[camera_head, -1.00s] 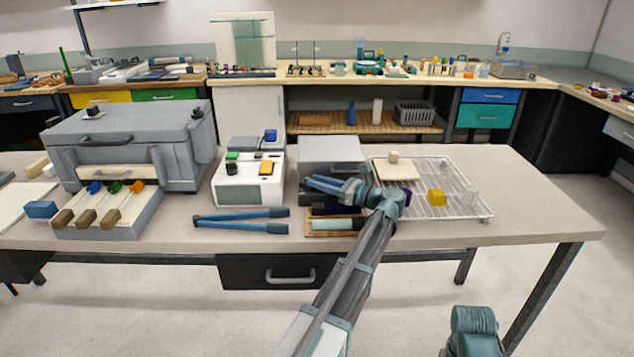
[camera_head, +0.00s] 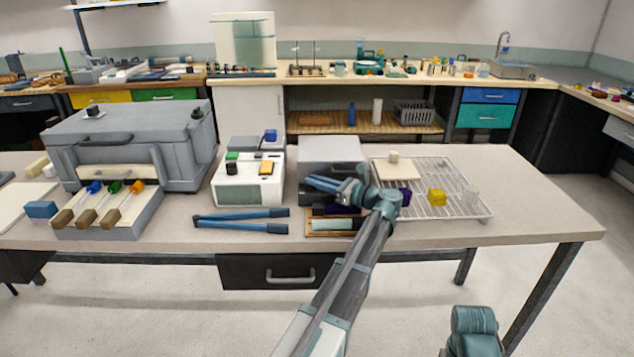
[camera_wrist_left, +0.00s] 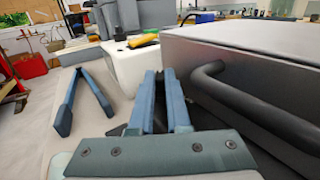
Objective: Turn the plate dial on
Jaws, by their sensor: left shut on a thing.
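I cannot clearly make out the plate dial in either view. My left gripper (camera_head: 310,182) reaches in front of the grey box (camera_head: 331,149), its blue fingers pointing left along the front face. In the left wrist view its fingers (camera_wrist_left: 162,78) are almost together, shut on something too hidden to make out. They are beside the dark bar handle (camera_wrist_left: 250,105) on the box front, apart from it. The white device (camera_head: 248,190) with green, yellow and blue parts on top stands left of the fingertips. My right gripper is not in view.
Blue-handled tongs (camera_head: 242,220) lie left of my left gripper. A wooden tray (camera_head: 318,234) is just in front of it. The table's right end is clear.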

